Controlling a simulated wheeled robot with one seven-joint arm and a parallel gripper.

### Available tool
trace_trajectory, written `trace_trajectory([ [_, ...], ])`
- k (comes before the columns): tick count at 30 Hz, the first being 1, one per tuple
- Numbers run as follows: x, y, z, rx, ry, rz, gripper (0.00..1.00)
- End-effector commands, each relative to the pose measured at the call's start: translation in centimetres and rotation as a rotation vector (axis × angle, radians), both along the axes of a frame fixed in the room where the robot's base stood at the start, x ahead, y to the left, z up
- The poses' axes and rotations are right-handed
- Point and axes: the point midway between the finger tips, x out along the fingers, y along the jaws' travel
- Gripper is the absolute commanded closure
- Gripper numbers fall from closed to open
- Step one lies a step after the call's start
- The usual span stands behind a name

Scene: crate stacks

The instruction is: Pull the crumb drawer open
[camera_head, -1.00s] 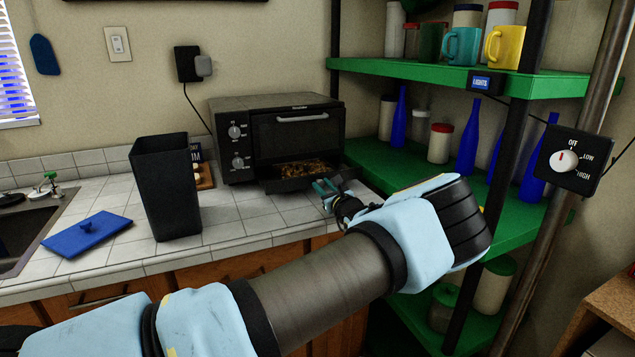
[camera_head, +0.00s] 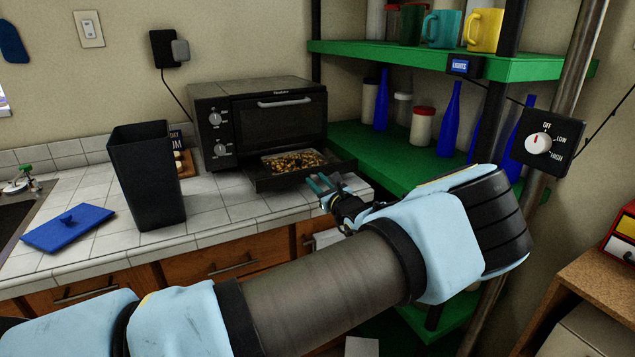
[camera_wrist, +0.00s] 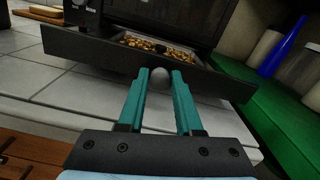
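The crumb drawer (camera_head: 278,183) sticks out from the bottom of the black toaster oven (camera_head: 265,118), partly open, with brown crumbs (camera_head: 292,161) in its tray. In the wrist view its dark front panel (camera_wrist: 95,52) runs across the picture, with crumbs showing behind it. My gripper (camera_head: 318,184) is at the drawer's front. In the wrist view my gripper (camera_wrist: 160,78) has its two teal fingers on either side of the round grey knob (camera_wrist: 160,74), closed in on it. The knob is hidden in the head view.
Green shelves (camera_head: 420,165) with bottles and jars are close on the right. A dial box (camera_head: 547,140) hangs by the shelf post.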

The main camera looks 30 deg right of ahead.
Motion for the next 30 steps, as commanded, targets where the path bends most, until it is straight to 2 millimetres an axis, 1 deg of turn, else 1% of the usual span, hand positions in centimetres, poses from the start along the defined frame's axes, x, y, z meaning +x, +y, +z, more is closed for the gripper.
trace_trajectory([
  [1,0.0,0.0,0.0,0.0,0.0,0.0,0.59],
  [6,0.0,0.0,0.0,0.0,0.0,0.0,0.4],
  [7,0.0,0.0,0.0,0.0,0.0,0.0,0.38],
  [14,0.0,0.0,0.0,0.0,0.001,0.0,0.38],
  [17,-0.5,0.0,-0.1,0.0,0.001,-0.001,0.38],
  [20,-1.8,0.1,-0.3,-0.001,0.002,-0.002,0.38],
  [27,-6.5,0.7,-0.4,-0.002,0.003,-0.003,0.38],
  [30,-8.3,0.9,-0.3,-0.002,0.002,-0.002,0.38],
])
